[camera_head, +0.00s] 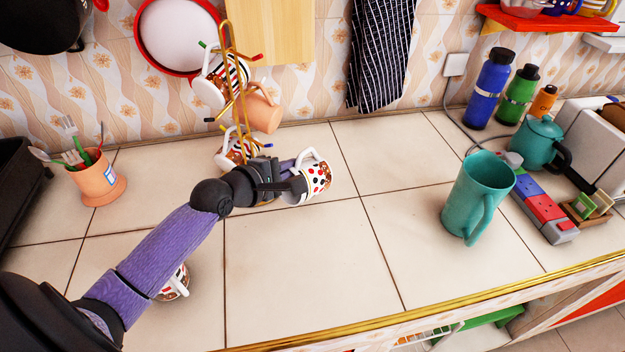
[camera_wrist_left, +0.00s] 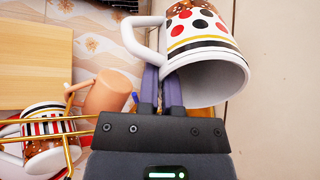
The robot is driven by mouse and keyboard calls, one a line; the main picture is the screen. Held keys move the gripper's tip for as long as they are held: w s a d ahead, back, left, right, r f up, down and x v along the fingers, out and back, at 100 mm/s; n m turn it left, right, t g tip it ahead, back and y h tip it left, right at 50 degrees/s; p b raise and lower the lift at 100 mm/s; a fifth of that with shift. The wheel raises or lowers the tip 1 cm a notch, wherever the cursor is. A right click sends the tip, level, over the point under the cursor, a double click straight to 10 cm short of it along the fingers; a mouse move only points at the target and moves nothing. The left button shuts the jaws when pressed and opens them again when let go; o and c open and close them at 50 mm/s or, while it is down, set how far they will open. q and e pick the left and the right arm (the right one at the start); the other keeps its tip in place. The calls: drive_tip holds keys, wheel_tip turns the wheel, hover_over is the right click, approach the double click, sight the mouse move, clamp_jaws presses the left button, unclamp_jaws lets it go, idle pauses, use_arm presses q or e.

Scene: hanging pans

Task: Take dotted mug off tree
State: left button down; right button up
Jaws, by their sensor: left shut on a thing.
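The dotted mug (camera_head: 317,178), white with red and black dots and a brown top band, is to the right of the gold mug tree (camera_head: 238,95), clear of its hooks. It also shows in the left wrist view (camera_wrist_left: 205,45), tilted, with its white handle to the left. My left gripper (camera_head: 290,178) is shut on the mug by the handle side; its fingers (camera_wrist_left: 163,88) meet the mug beside the handle. I cannot tell the exact gap between mug and counter. My right gripper is not in view.
The tree holds a striped mug (camera_head: 215,85), a peach mug (camera_head: 262,110) and a lower mug (camera_head: 235,152). Another mug (camera_head: 176,285) is partly hidden behind my left arm. A teal pitcher (camera_head: 476,195) stands at right. The middle counter (camera_head: 375,225) is clear.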

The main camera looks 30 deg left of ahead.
use_arm(q)
drive_tip(key=shift+w+a+f+n+y, duration=0.6)
drive_tip(key=shift+a+f+n+y, duration=1.6)
drive_tip(key=shift+a, duration=3)
drive_tip(key=shift+y, duration=0.3)
drive_tip(key=d+p, duration=0.1)
drive_tip(key=d, duration=0.2)
drive_tip(key=d+r+p, duration=0.1)
drive_tip(key=d, duration=0.1)
drive_tip(key=d+r+p, duration=0.1)
drive_tip(key=d+p, duration=0.1)
drive_tip(key=d, duration=0.1)
drive_tip(key=shift+d+r, duration=0.25)
drive_tip(key=shift+d, duration=0.1)
drive_tip(key=shift+d+p, duration=0.45)
drive_tip(key=shift+d, duration=0.55)
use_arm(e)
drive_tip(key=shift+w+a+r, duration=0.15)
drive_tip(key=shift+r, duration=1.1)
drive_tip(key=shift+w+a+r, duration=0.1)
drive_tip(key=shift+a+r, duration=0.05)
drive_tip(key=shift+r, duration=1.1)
